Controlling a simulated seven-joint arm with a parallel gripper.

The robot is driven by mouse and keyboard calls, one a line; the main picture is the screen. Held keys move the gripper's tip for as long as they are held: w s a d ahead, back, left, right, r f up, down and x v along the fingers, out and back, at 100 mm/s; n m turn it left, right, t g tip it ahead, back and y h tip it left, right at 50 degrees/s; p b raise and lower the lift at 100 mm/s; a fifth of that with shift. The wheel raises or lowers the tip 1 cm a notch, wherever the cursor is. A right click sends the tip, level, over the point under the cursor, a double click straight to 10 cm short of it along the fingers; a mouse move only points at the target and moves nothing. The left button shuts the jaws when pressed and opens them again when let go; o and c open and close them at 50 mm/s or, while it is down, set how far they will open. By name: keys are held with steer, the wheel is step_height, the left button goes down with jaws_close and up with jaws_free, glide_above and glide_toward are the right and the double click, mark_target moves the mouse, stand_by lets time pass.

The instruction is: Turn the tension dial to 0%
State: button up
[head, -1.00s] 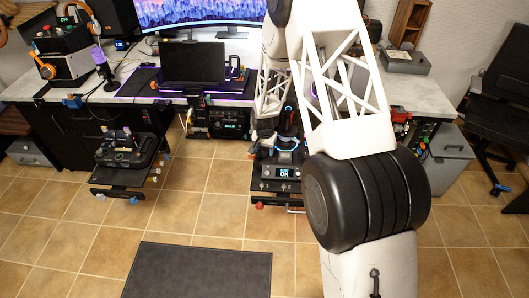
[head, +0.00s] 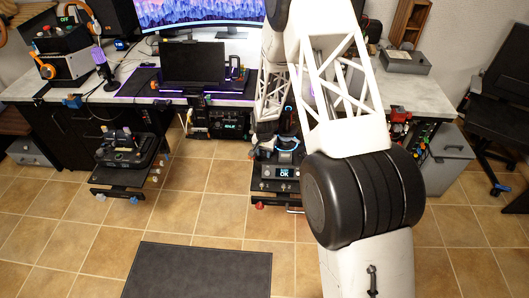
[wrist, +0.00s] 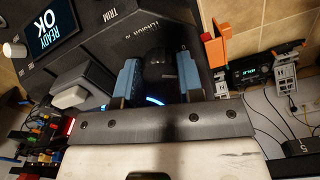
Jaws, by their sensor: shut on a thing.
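The tension dial (wrist: 160,66) is a dark round knob on a black panel (wrist: 88,50), seen upside down in the wrist view. Lettering that seems to read "tension %" lies just beyond it. My gripper (wrist: 156,73) has its two blue fingers on either side of the dial and is shut on it. A blue glow shows at the dial's base, partly hidden by the gripper. The dial's pointer and percentage cannot be read. In the head view, the unit with its display (head: 284,172) stands below the desk, and my arm hides part of it.
A "READY OK" screen (wrist: 52,33), a white knob (wrist: 14,50) and a grey lever block (wrist: 70,96) are close to the gripper. An orange part (wrist: 214,45) stands right of the fingers. A second control unit (head: 124,150) is at the left, with open tiled floor between.

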mark_target(264, 152)
steer(key=shift+n, duration=0.4)
steer(key=n, duration=0.3)
steer(key=shift+n, duration=2.1)
steer(key=o, duration=0.9)
steer(key=shift+r, duration=0.1)
steer(key=shift+r, duration=3.85)
